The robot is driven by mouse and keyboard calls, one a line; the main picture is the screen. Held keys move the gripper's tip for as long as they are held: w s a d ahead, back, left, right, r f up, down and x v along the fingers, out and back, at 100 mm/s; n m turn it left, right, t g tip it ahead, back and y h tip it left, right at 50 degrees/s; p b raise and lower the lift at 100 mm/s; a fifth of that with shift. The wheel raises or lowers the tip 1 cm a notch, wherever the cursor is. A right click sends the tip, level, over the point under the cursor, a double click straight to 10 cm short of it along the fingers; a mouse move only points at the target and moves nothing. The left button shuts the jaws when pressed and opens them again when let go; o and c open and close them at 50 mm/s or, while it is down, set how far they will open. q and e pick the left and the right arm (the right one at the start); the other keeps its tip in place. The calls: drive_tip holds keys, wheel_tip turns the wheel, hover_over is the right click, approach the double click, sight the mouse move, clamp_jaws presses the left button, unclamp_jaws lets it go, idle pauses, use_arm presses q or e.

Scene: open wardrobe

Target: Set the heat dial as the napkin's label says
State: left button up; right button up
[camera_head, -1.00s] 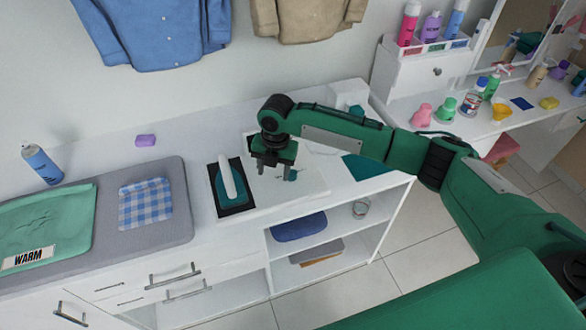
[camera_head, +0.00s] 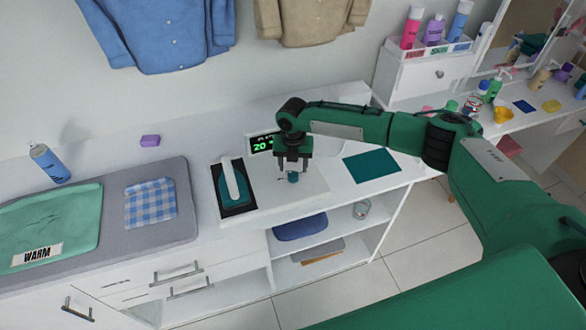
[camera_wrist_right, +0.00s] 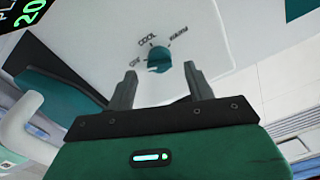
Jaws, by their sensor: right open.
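A green cloth (camera_head: 50,222) lies at the left end of the grey ironing pad; its white label (camera_head: 37,255) reads WARM. A blue-checked cloth (camera_head: 150,203) lies beside it with no label visible. The teal heat dial (camera_head: 293,177) sits on a pale panel. In the right wrist view the dial (camera_wrist_right: 159,58) has markings around it; COOL and what looks like WARM are legible, but its setting is unclear. My right gripper (camera_head: 292,164) is open over the dial; in the wrist view its fingers (camera_wrist_right: 157,84) are apart with nothing between them. My left gripper is out of view.
A teal iron (camera_head: 236,188) stands on a black rest left of the dial. A display (camera_head: 262,144) behind it reads 20. A teal mat (camera_head: 371,166) lies to the right. A spray can (camera_head: 50,163) and purple block (camera_head: 150,141) are at the back left.

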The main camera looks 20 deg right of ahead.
sight(293, 172)
drive_tip(key=shift+f+p, duration=0.3)
drive_tip(key=shift+f, duration=1.65)
drive_tip(key=c, duration=1)
